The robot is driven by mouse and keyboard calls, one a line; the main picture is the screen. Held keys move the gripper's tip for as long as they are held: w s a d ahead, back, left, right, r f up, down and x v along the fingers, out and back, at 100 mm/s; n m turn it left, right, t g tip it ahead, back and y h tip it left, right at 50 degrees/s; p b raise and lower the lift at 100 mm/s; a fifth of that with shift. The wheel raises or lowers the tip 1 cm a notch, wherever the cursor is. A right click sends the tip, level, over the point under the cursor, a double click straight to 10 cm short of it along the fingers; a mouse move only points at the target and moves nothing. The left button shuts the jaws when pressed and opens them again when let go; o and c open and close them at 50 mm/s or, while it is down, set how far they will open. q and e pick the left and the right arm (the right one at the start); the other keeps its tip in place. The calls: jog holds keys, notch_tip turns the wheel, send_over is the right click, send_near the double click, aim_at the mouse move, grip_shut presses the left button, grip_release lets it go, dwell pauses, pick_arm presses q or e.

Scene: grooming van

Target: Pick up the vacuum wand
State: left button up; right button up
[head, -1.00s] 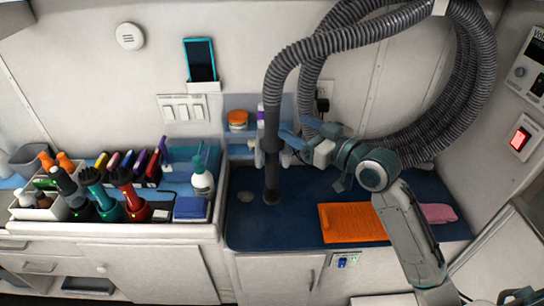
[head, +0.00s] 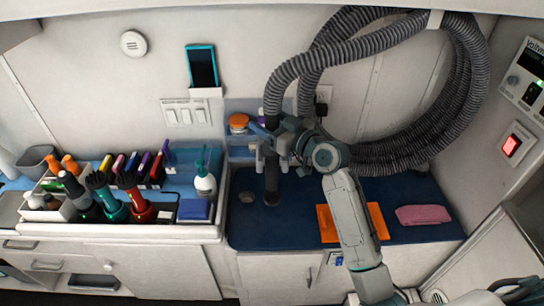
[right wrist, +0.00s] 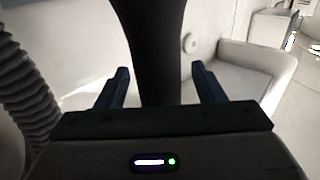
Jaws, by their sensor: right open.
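The vacuum wand (head: 271,186) is a dark upright tube at the end of the grey ribbed hose, with its lower end at the blue counter. My right gripper (head: 266,142) is at its upper part, and the gripper and hand hide some of the tube. In the right wrist view the dark wand (right wrist: 157,45) stands between the two open fingers of my right gripper (right wrist: 160,88), with space on both sides. I cannot tell whether anything touches it. My left gripper is not in view.
The ribbed hose (head: 375,42) loops along the wall above my right arm. An orange towel (head: 327,224) and a pink cloth (head: 423,215) lie on the blue counter (head: 290,233). A white spray bottle (head: 204,184) and a clipper rack stand to the left.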

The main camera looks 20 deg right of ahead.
jog(key=shift+w+a, duration=0.3)
jog(key=shift+w, duration=0.1)
jog(key=shift+d, duration=0.1)
jog(key=shift+c, duration=0.4)
jog(key=shift+s, duration=0.1)
jog(key=c, duration=1.1)
